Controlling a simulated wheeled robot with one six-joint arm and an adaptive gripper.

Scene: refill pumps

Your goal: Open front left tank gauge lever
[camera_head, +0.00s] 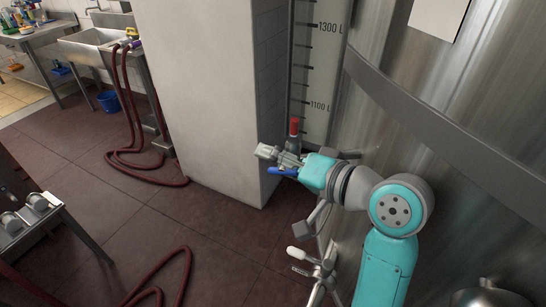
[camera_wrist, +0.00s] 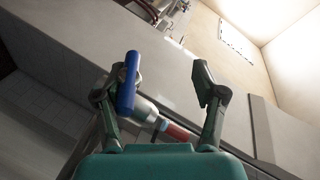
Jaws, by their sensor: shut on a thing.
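The blue gauge lever (camera_head: 283,171) is at the foot of the level gauge (camera_head: 318,70), by the steel tank (camera_head: 400,130). In the wrist view the lever (camera_wrist: 129,82) lies against the inner side of the left finger, and the right finger stands off to the right. The valve body is partly hidden by my gripper.
A white pillar (camera_head: 205,90) stands close left of the gripper. Dark red hoses (camera_head: 130,160) lie on the floor by the sink (camera_head: 95,45). The floor at lower middle is mostly clear.

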